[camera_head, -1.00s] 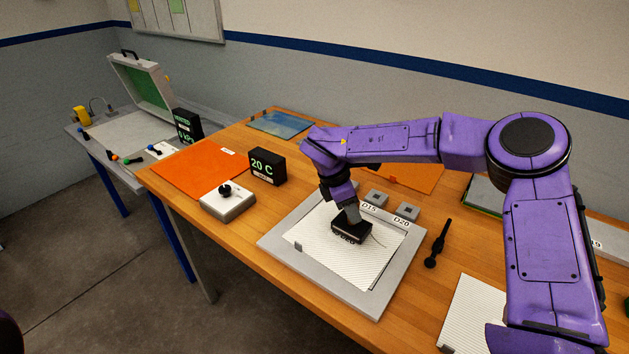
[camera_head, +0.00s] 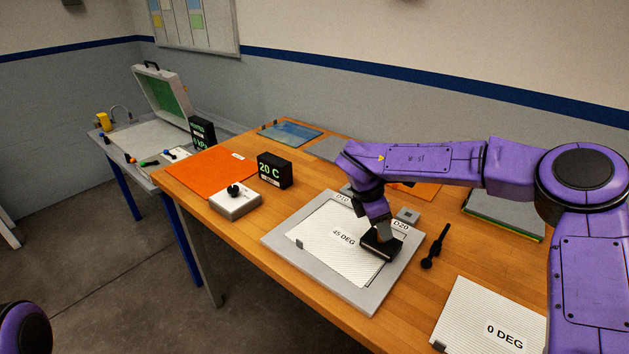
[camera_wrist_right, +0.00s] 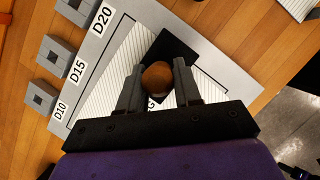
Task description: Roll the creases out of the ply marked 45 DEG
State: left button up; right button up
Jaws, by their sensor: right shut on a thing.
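The 45 DEG ply (camera_head: 325,232), white and finely ribbed, lies inside the flat grey frame (camera_head: 285,255); its label faces up. It also shows under my gripper in the right wrist view (camera_wrist_right: 102,88). My right gripper (camera_head: 382,230) is over the ply's right part, shut on a tool with a round brown knob (camera_wrist_right: 157,77) and a black block-like body (camera_head: 384,246). The body is at the ply's surface, but I cannot tell whether it presses on it. The ply beneath the tool is hidden. Creases are too faint to tell. My left gripper is out of view.
Grey blocks marked D10, D15 and D20 (camera_wrist_right: 80,10) stand along the frame's far edge. A black-handled tool (camera_head: 435,246) lies right of the frame. The 0 DEG ply (camera_head: 480,310) is at front right. A white knob box (camera_head: 236,202) and 20 C display (camera_head: 274,170) stand left.

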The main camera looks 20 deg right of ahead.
notch_tip(320, 180, up, 2)
jog(key=shift+a+r+p, duration=0.1)
jog(key=shift+p, duration=0.2)
notch_tip(320, 180, up, 2)
jog(key=shift+w+p, duration=0.1)
jog(key=shift+p, duration=0.5)
notch_tip(320, 180, up, 2)
jog(key=shift+r+p, duration=0.2)
jog(key=shift+p, duration=0.45)
jog(key=shift+r+p, duration=0.35)
jog(key=shift+r, duration=0.4)
